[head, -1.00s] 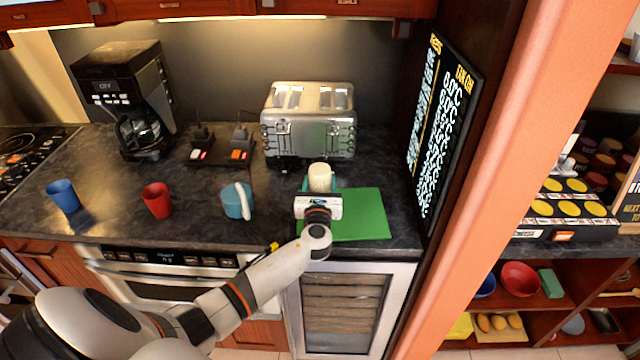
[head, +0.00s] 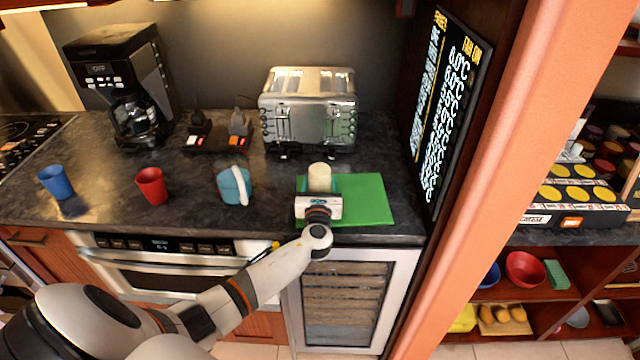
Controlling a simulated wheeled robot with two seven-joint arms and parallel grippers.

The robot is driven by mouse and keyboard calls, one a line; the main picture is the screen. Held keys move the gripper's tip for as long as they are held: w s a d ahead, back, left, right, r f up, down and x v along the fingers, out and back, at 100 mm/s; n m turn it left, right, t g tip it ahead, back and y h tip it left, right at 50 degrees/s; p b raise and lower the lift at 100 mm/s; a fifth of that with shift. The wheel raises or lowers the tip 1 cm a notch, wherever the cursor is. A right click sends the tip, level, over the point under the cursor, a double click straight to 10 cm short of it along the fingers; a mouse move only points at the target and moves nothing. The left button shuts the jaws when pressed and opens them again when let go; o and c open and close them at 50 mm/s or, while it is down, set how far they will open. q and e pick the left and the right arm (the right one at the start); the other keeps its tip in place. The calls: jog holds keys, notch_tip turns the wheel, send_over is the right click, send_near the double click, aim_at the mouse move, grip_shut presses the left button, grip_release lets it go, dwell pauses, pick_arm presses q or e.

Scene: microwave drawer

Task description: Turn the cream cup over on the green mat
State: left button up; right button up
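The cream cup (head: 319,177) is between the fingers of my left gripper (head: 319,190), over the left part of the green mat (head: 365,203). The gripper comes from the front, and its white body hides the cup's lower side. The fingers appear shut on the cup. Which end of the cup is up, and whether it touches the mat, I cannot tell. My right gripper is not in view.
A menu board (head: 446,110) flanks the right; the mat's right half is clear.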

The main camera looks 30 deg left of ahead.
pick_arm(q)
jog(key=o, duration=0.4)
